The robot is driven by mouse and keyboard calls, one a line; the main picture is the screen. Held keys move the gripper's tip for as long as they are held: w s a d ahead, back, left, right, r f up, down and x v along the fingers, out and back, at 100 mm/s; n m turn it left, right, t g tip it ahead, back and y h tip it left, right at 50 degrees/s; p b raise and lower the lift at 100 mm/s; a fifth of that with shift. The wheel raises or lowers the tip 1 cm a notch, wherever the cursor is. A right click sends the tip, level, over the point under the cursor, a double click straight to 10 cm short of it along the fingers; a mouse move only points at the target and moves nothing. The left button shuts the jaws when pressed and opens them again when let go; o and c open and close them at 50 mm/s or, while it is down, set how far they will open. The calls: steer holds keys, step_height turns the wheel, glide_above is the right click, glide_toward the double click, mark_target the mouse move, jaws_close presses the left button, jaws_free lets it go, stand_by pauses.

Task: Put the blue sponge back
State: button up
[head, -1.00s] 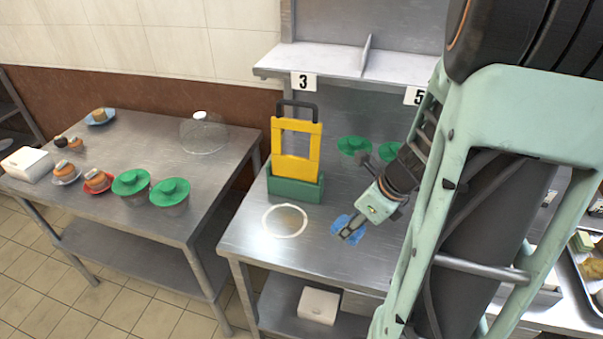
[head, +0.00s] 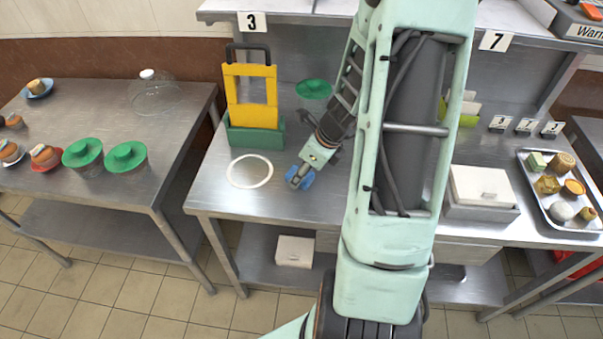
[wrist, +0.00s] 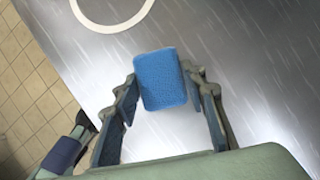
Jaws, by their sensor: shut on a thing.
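The blue sponge (wrist: 161,80) is a small rectangular block between my gripper's fingertips in the wrist view. My gripper (head: 302,178) is shut on the sponge, with the fingers against its two sides. In the head view the sponge (head: 305,182) shows as a small blue patch at the fingertips, partly covered by them. It is over the steel counter (head: 215,192), right of a white ring marked on it (head: 249,187). The ring also shows at the top of the wrist view (wrist: 112,29). I cannot tell how far the sponge is above the counter.
A yellow board (head: 250,100) with a black handle stands in a green holder (head: 252,137) behind the ring. A white box (head: 482,186) and a food tray (head: 533,190) are to the right. The ring's inside is empty.

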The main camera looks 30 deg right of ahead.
steer(key=shift+r, duration=0.1)
steer(key=shift+f, duration=0.2)
steer(key=o, duration=1.1)
steer(key=shift+r, duration=0.25)
steer(key=p+v, duration=0.2)
steer(key=v, duration=1)
steer(key=shift+w+a, duration=0.1)
steer(key=shift+a, duration=0.05)
